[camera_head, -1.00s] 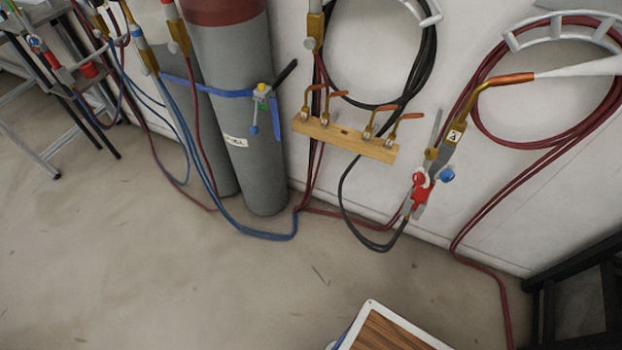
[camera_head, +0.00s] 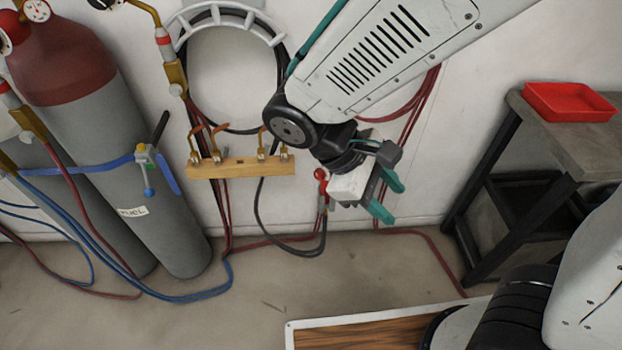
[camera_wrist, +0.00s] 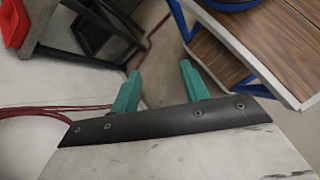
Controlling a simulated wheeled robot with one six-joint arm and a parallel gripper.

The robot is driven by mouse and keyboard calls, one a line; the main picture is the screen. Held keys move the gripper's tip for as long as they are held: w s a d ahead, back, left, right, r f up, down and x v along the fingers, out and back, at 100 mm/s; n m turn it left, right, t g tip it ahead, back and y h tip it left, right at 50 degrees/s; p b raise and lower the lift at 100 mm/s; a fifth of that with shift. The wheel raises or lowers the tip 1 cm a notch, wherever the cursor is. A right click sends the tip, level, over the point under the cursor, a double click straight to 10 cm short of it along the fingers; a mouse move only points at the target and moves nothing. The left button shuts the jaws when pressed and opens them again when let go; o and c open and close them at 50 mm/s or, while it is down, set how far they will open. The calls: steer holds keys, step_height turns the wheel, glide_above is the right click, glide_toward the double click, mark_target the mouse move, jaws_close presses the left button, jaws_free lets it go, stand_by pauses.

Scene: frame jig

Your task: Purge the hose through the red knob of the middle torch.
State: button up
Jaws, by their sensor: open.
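A red knob (camera_head: 321,174) shows on a torch that stands against the wall at the end of a dark hose. My arm hides most of this torch, and I cannot tell whether it is the middle one. My gripper (camera_head: 388,197) is just right of the red knob in the head view, with its two teal fingers pointing down and right, away from the knob. The fingers are apart and empty. They also show in the wrist view (camera_wrist: 160,72), with floor between them and no torch or knob in sight.
A wooden bar (camera_head: 237,168) with several copper tips is left of the knob. Gas cylinders (camera_head: 125,160) stand further left. A dark table with a red tray (camera_head: 568,101) is at right. Hoses run along the floor. Open floor lies in front of the wall.

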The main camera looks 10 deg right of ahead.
steer(key=w+a+f+n+t+h, duration=0.3)
steer(key=a+f+n+t+h, duration=0.35)
steer(key=a+n, duration=0.2)
steer(key=n+t+y, duration=0.2)
steer(key=n+t, duration=0.5)
steer(key=t, duration=0.2)
glide_toward(317, 175)
steer(key=w, duration=0.1)
steer(key=shift+g+h, duration=0.25)
steer(key=x, duration=0.7)
steer(key=shift+s+d, duration=0.15)
steer(key=shift+d, duration=0.2)
steer(key=c, duration=1)
